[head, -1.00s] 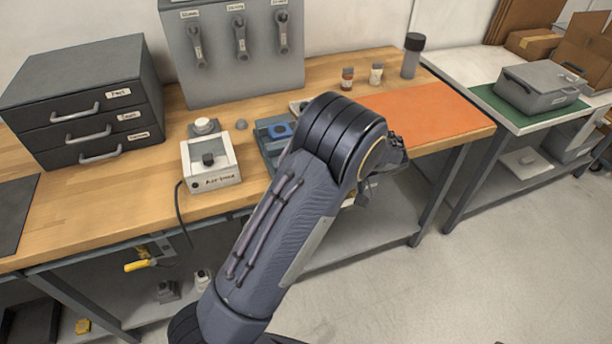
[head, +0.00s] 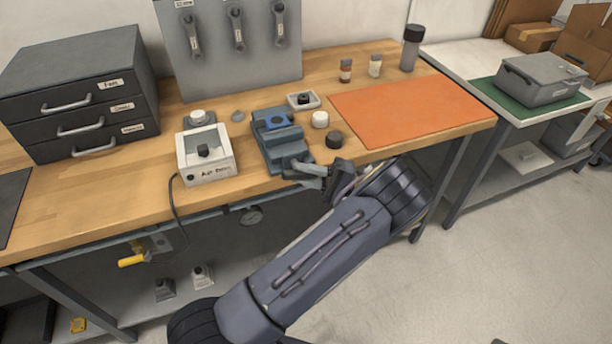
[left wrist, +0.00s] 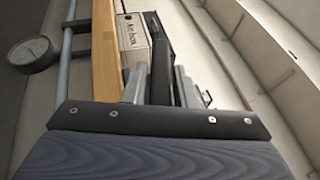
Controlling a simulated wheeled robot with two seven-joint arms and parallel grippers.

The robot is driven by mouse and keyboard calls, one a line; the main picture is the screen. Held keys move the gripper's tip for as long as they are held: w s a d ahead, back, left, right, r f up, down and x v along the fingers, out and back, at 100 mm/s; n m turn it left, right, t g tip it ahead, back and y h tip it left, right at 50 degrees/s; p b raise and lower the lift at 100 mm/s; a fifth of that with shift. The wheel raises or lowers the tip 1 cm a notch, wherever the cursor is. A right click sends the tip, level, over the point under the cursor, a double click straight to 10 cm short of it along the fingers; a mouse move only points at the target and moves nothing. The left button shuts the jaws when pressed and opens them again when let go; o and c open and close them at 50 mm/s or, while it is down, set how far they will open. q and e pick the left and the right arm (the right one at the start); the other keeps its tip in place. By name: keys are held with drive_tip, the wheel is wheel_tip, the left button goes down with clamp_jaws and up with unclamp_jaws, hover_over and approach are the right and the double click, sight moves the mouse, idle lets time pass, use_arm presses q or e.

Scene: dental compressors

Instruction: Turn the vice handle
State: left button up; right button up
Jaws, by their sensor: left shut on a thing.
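The blue-grey vice (head: 283,150) sits at the front edge of the wooden bench, with a blue round-topped part (head: 277,121) in its jaws. My left gripper (head: 315,178) is at the vice's front right end, just off the bench edge, and is shut on the vice handle. The handle is mostly hidden by the fingers in the head view. In the left wrist view a dark bar (left wrist: 160,60) stands between the two grey fingers of the left gripper (left wrist: 161,88). My right gripper is in neither view.
The white air box (head: 207,154) stands left of the vice; it also shows in the left wrist view (left wrist: 132,32). A black knob (head: 334,139), a white cap (head: 320,119) and a small tray (head: 303,100) lie right of it. An orange mat (head: 410,112) is clear. A gauge (head: 251,216) hangs under the bench.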

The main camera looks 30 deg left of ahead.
use_arm(q)
drive_tip(key=shift+f+m+y, duration=0.1)
drive_tip(key=shift+m+y, duration=0.3)
drive_tip(key=shift+y, duration=0.2)
drive_tip(key=o, duration=0.8)
drive_tip(key=shift+o, duration=0.2)
drive_tip(key=b+v, duration=0.2)
drive_tip(key=v, duration=0.6)
drive_tip(key=shift+a+b, duration=0.1)
drive_tip(key=shift+b, duration=0.3)
